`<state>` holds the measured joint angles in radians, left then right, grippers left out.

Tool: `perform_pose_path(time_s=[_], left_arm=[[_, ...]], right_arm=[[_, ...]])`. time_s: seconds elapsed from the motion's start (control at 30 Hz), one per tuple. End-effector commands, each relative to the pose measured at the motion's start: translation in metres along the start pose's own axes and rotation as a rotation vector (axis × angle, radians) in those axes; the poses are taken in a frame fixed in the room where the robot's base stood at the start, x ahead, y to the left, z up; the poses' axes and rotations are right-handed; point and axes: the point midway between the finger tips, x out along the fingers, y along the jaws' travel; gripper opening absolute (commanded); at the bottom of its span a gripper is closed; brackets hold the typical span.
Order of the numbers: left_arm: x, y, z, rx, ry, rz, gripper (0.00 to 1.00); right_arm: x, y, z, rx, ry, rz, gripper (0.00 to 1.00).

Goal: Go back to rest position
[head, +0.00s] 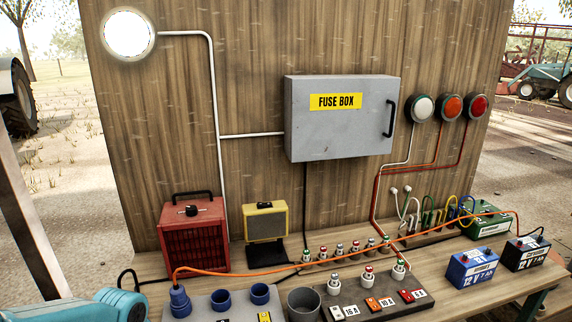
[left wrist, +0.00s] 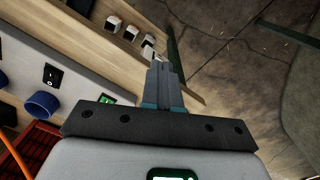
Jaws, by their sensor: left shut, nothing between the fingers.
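My left gripper (left wrist: 158,66) shows in the left wrist view, its two fingers together with nothing between them. It is over the front edge of the wooden bench (left wrist: 190,97), with the floor beyond. In the head view only a turquoise part of my left arm shows at the bottom left corner, and its fingers are out of frame. My right gripper is in neither view.
The bench carries a grey socket box (head: 204,308) with blue sockets, a red heater (head: 194,237), a yellow lamp (head: 265,222), fuses, a grey cup (head: 304,304) and batteries (head: 472,269). An orange cable (head: 330,257) crosses above it. A closed fuse box (head: 340,118) hangs behind.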

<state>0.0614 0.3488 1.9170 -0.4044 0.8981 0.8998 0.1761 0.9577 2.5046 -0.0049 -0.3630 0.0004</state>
Motion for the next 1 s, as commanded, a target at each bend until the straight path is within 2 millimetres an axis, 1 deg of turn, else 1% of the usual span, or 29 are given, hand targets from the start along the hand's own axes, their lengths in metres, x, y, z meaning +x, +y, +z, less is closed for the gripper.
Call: perform_pose_path(time_s=[0.03, 0.17, 0.27, 0.37, 0.47, 0.57, 0.6, 0.7, 0.8, 0.83, 0.9, 1.0], left_arm=[[0.01, 0.003, 0.004, 0.02, -0.013, 0.009, 0.0], [0.035, 0.012, 0.015, 0.08, -0.041, 0.043, 0.0], [0.059, 0.019, 0.026, 0.132, -0.064, 0.075, 0.0], [0.085, 0.026, 0.043, 0.19, -0.09, 0.115, 0.0], [0.117, 0.031, 0.065, 0.252, -0.117, 0.162, 0.0], [0.155, 0.033, 0.097, 0.324, -0.142, 0.217, 0.0], [0.172, 0.031, 0.112, 0.353, -0.149, 0.239, 0.0], [0.205, 0.023, 0.149, 0.417, -0.147, 0.281, 0.0], [0.225, 0.012, 0.175, 0.467, -0.13, 0.298, 0.0], [0.229, 0.009, 0.181, 0.479, -0.125, 0.299, 0.0], [0.236, 0.004, 0.19, 0.501, -0.111, 0.3, 0.0], [0.24, 0.0, 0.196, 0.517, -0.099, 0.299, 0.0]], right_arm=[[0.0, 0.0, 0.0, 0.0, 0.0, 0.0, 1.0], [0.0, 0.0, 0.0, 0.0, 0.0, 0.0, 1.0], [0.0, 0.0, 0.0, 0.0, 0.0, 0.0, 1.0], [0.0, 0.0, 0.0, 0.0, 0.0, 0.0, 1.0], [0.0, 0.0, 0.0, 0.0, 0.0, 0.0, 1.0], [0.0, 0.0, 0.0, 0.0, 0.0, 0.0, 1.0], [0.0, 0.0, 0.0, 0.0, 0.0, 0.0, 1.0], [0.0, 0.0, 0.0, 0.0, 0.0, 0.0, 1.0], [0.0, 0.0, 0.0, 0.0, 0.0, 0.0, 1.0], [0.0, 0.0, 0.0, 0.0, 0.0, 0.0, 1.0], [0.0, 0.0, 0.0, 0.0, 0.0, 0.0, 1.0], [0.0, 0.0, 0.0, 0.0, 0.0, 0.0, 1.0]])
